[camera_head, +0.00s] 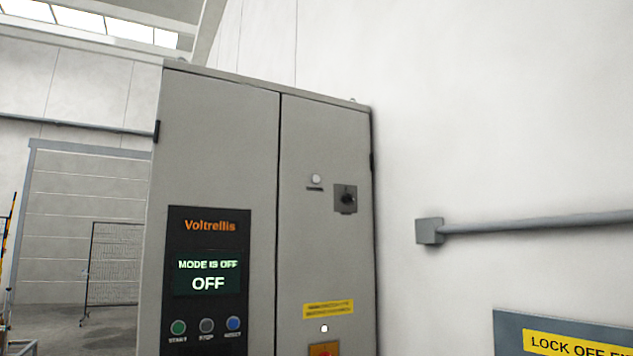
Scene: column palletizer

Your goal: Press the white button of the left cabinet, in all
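One grey two-door cabinet (220,130) is in view; I cannot tell whether it is the left one. High on its right door is a small round whitish button or lamp (316,179) with a dark label under it. A small bright white spot (324,328) shows low on the same door, under a yellow label; I cannot tell what it is. On the left door a black panel holds a green START button (179,327), a grey button (206,326) and a blue button (233,324). My gripper is not in view.
The panel's screen (207,275) reads "MODE IS OFF" and "OFF". A black rotary switch (346,198) is on the right door. A red and yellow part (324,350) is cut off below. A grey pipe (530,223) runs along the right wall. A mesh fence (115,262) stands at left.

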